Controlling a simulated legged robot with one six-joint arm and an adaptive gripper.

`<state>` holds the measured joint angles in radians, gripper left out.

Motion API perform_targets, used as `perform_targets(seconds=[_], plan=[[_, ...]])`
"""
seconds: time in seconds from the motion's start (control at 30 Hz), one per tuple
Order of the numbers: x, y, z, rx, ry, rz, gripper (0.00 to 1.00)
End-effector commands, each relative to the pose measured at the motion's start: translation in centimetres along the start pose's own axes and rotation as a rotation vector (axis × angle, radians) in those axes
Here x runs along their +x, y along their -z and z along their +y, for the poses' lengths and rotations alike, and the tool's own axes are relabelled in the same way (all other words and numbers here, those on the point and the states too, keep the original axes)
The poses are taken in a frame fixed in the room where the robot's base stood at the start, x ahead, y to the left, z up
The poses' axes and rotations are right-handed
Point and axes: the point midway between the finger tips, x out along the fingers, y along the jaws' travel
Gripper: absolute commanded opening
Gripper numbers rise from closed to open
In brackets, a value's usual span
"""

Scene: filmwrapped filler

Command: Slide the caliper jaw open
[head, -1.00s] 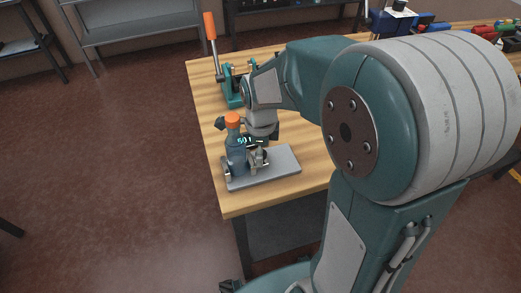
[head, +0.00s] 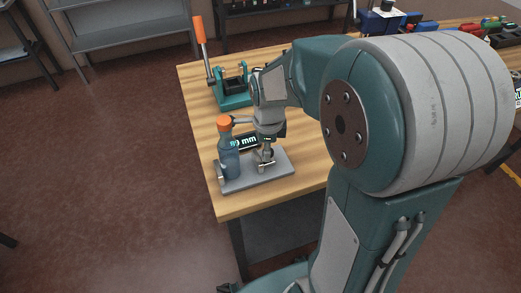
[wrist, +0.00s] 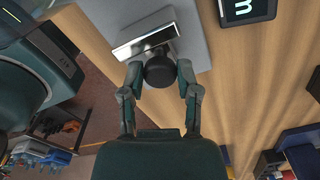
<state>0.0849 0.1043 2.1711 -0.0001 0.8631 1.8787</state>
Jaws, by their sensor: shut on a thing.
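A grey caliper base plate (head: 285,171) lies near the table's front left corner. In the wrist view my gripper (wrist: 159,75) is shut on a dark round knob (wrist: 159,72), one finger on each side. A pale metal jaw bar (wrist: 146,42) lies just beyond the knob. A dark display (head: 243,141) reads "mm" after partly hidden digits.
A teal hand press (head: 235,92) with an orange-handled lever stands behind on the wooden table (head: 200,125). Blue and red items (head: 425,28) sit at the table's far right.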

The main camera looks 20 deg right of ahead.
Motion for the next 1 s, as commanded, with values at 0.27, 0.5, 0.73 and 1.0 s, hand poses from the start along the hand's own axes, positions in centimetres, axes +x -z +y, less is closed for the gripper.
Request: perform_targets(seconds=[0.27, 0.5, 0.73, 1.0], plan=[[0.3, 0.0, 0.3, -0.001, -0.011, 0.004, 0.76], [0.2, 0.0, 0.2, 0.0, -0.006, 0.002, 0.76], [-1.1, -0.1, 0.1, 0.0, -0.002, 0.001, 0.76], [-6.6, -0.1, 0.0, 0.0, 0.0, 0.0, 0.76]])
